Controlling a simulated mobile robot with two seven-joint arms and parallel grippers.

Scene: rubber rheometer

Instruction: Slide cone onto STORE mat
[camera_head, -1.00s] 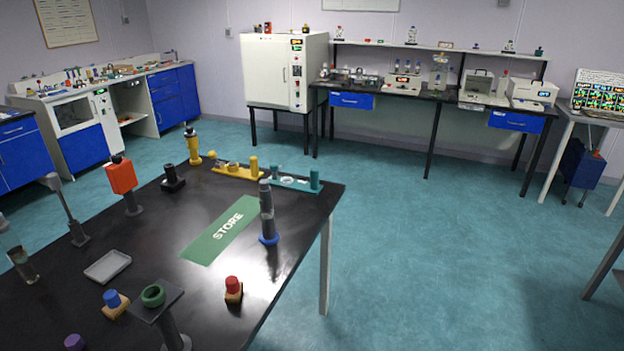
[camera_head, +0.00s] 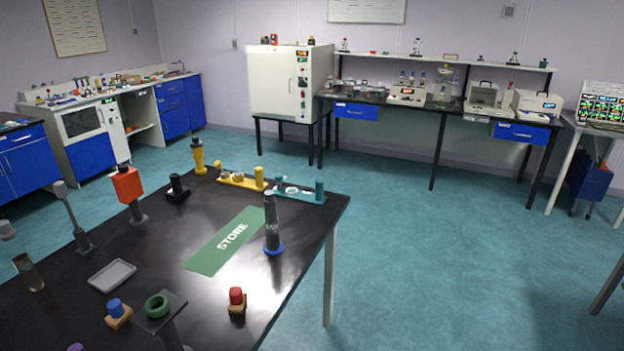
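The green STORE mat (camera_head: 222,241) lies flat on the black table, its white lettering readable. A tall grey, slightly tapered piece on a blue round base (camera_head: 273,235) stands upright just right of the mat, near the table's right edge. It is apart from the mat. I cannot tell for sure whether this is the cone; no other piece is plainly cone-shaped. Nothing stands on the mat. Neither of my grippers shows in the head view.
A grey tray (camera_head: 112,275), a red-topped block (camera_head: 237,301), a blue-topped block (camera_head: 118,313) and a green ring on a stand (camera_head: 157,305) are in front. Yellow (camera_head: 243,181) and teal (camera_head: 299,193) racks line the far edge. Floor right of the table is clear.

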